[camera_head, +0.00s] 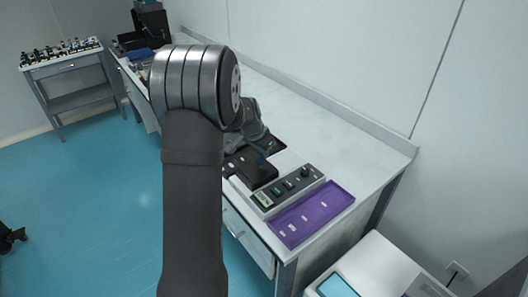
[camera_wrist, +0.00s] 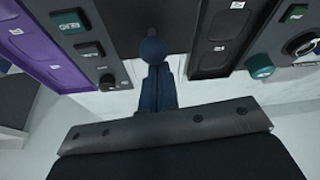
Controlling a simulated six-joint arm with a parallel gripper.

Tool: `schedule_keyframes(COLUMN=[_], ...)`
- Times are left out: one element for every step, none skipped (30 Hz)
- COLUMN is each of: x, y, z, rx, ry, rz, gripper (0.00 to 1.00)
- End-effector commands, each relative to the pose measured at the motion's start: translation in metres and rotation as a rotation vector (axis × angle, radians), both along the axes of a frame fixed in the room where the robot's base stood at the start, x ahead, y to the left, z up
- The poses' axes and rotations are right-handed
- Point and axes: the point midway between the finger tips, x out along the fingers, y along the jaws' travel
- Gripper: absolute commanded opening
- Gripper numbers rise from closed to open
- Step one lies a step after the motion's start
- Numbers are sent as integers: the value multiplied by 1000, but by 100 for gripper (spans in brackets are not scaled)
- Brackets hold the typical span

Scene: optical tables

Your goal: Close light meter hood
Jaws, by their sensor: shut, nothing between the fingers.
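The light meter, which I take to be the black box (camera_head: 256,173), stands on the white bench to the left of a grey instrument. In the wrist view a dark surface (camera_wrist: 150,14), likely the same meter, fills the top middle. A blue round knob (camera_wrist: 151,50) shows in front of the fingertips, and a blue knob also shows above the black box in the head view (camera_head: 262,159). My gripper (camera_wrist: 158,70) is shut and empty, its tips at or very close to the knob; contact is unclear. I cannot tell how far the hood is open.
The grey instrument (camera_head: 284,189) with buttons and a purple tray (camera_head: 311,214) lie right of the meter. In the wrist view a dark tray (camera_wrist: 219,35) and another grey panel (camera_wrist: 280,40) are at right. The bench (camera_head: 345,145) is clear behind, towards the wall.

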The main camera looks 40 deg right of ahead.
Motion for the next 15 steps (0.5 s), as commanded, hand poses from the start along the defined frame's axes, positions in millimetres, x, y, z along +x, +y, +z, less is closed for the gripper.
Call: schedule_keyframes(x=[0,1,2,2,3,5,6,7,8,8,7,6,6,5,5], y=[1,-2,-7,-11,-16,-24,-30,-36,-40,-35,-32,-28,-26,-23,-20], z=[-2,-2,-1,0,1,3,4,6,12,22,29,38,45,52,59], rx=[7,6,6,5,4,2,1,1,-1,-3,-3,-3,-3,-3,-3], ry=[4,4,3,2,2,1,0,-1,-3,-5,-4,-4,-4,-4,-4], rz=[0,0,-1,-2,-3,-1,-2,-4,-1,0,1,1,1,1,1], gripper=[0,0,0,0,0,0,0,0,0,0,0,0,0,0,0])
